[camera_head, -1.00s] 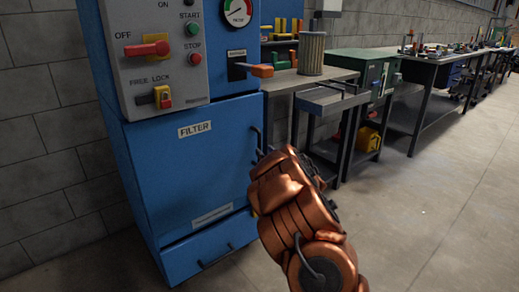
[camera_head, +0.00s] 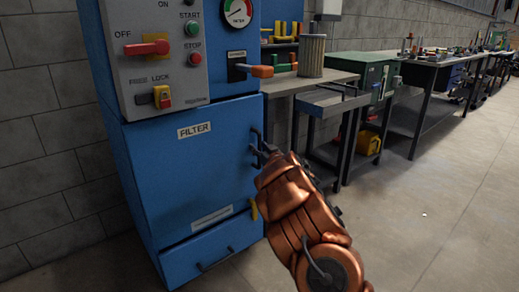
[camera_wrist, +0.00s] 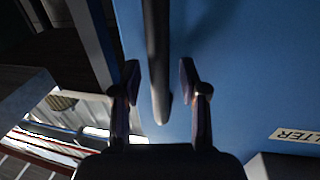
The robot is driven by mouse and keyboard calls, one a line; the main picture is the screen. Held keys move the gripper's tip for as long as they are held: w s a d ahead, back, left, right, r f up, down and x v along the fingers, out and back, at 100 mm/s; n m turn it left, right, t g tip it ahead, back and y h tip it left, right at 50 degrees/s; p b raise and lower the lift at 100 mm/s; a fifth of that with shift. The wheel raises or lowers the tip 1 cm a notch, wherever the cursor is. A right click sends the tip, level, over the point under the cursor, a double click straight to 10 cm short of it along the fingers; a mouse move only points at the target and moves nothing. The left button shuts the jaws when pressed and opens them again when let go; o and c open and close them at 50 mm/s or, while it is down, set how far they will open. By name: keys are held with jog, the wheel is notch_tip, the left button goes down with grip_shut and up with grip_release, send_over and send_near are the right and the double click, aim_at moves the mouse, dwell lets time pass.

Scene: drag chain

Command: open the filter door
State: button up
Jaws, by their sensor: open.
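The blue filter door (camera_head: 185,175) with a "FILTER" label is on the front of the blue cabinet and looks shut. Its dark upright handle (camera_head: 252,136) is near the door's right edge. My gripper (camera_head: 261,152) is at this handle, partly hidden by my copper-coloured arm. In the wrist view the handle (camera_wrist: 157,45) runs between the two spread fingers of my gripper (camera_wrist: 159,74), with a gap on each side. The door's blue face (camera_wrist: 250,70) fills the right of that view.
A yellow part (camera_head: 253,210) is at the door's lower right edge. A drawer (camera_head: 212,255) is below. A grey control panel (camera_head: 155,60) and an orange-handled lever (camera_head: 262,71) are above. A workbench (camera_head: 330,78) stands at right; open floor lies in front.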

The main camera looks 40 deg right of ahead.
jog(key=shift+c, duration=0.4)
grip_shut()
